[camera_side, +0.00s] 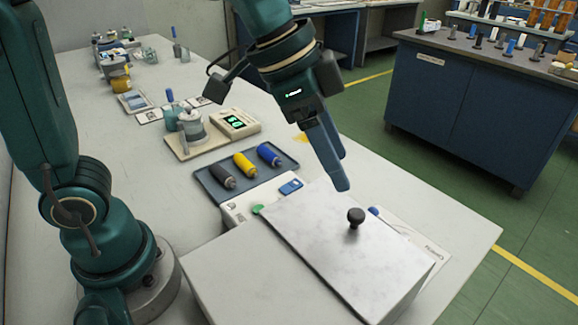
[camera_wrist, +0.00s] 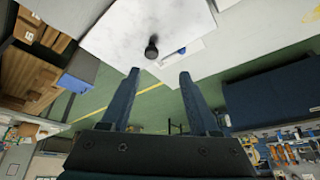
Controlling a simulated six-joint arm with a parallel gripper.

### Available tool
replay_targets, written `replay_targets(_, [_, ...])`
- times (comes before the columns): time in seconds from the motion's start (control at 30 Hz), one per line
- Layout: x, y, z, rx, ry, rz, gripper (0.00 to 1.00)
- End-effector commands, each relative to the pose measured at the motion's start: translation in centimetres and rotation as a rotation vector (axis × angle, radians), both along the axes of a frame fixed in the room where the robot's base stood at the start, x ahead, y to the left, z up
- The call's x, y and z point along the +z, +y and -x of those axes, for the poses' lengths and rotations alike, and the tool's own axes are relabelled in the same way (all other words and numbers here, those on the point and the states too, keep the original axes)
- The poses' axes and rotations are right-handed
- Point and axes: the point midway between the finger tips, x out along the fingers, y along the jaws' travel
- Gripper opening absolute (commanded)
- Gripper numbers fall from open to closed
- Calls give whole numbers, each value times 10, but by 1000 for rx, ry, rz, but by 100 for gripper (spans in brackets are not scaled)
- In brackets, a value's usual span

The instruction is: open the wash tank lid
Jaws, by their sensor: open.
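The wash tank lid (camera_side: 310,242) is a pale grey slab lying over the white tank body (camera_side: 225,280) at the front of the bench. A black round knob (camera_side: 356,217) stands up from the lid near its right side. My gripper (camera_side: 342,174) is open and empty, its blue fingers pointing down above the far part of the lid, apart from the knob. In the wrist view the lid (camera_wrist: 125,28) is at the top, and the knob (camera_wrist: 152,49) shows just beyond and between the fingertips (camera_wrist: 158,73). The tank's inside is hidden.
A tray (camera_side: 210,183) with grey, yellow and blue cylinders lies behind the tank. A small device with a green display (camera_side: 236,122) stands farther back. A white labelled plate (camera_side: 425,250) lies right of the lid. The bench's right part is clear.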

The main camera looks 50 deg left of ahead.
Motion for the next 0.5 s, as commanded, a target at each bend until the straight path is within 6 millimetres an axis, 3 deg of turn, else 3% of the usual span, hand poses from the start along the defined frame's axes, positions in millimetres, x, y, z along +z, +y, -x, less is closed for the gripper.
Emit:
replay_targets(0.1, [-13,-11,-3,-29,43,-5,62])
replay_targets(0.5, [-56,-25,-9,-42,72,-13,62])
